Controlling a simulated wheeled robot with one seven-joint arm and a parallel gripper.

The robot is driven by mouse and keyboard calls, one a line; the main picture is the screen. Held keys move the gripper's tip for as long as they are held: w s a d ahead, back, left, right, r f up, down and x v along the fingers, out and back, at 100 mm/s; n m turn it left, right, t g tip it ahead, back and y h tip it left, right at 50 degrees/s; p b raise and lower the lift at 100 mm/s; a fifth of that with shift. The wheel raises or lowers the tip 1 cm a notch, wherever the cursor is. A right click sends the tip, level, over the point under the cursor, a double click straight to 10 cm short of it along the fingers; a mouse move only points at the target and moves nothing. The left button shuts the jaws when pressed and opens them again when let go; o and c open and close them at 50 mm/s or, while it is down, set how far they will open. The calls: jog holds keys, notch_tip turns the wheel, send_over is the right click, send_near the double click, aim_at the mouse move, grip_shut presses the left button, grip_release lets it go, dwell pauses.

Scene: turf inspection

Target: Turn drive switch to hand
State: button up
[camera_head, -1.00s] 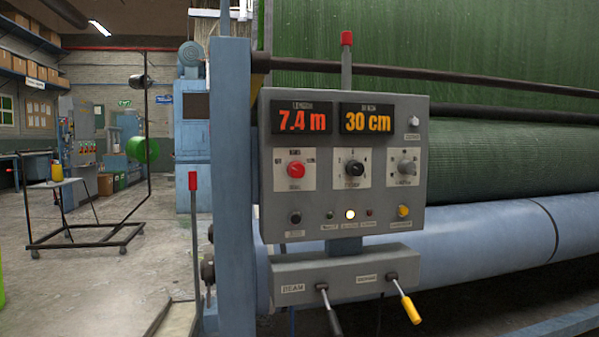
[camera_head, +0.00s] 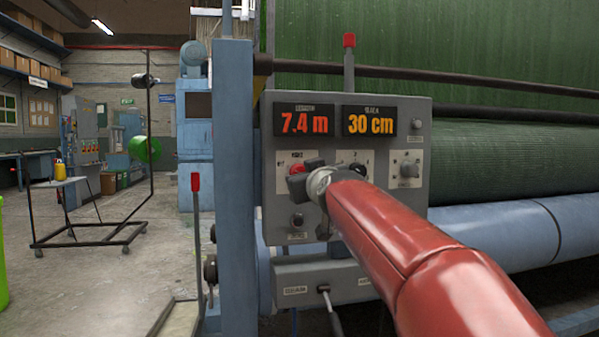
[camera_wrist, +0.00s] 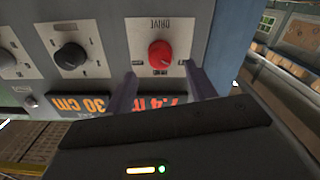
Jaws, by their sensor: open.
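The drive switch is a red rotary knob (camera_wrist: 160,53) on a white plate marked DRIVE in the wrist view, where the picture is turned over. In the head view the knob (camera_head: 295,171) shows only partly, just left of my gripper. My gripper (camera_wrist: 158,85) is open, with its two dark fingers reaching toward the knob, one on each side of its lower part; contact cannot be told. The grey control panel (camera_head: 423,200) bears the knob. My red arm covers the panel's lower right part in the head view.
A black knob (camera_wrist: 70,56) sits beside the drive switch, and a grey knob (camera_head: 408,171) is farther right. Displays reading 7.4 m (camera_head: 304,122) and 30 cm (camera_head: 369,121) are above. A lever (camera_head: 330,305) hangs below. A blue post (camera_head: 233,190) stands left of the panel.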

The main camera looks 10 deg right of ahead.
jog(key=w+p, duration=0.1)
jog(key=w, duration=0.4)
jog(key=shift+a+p, duration=0.1)
jog(key=shift+p, duration=0.2)
jog(key=c, duration=1)
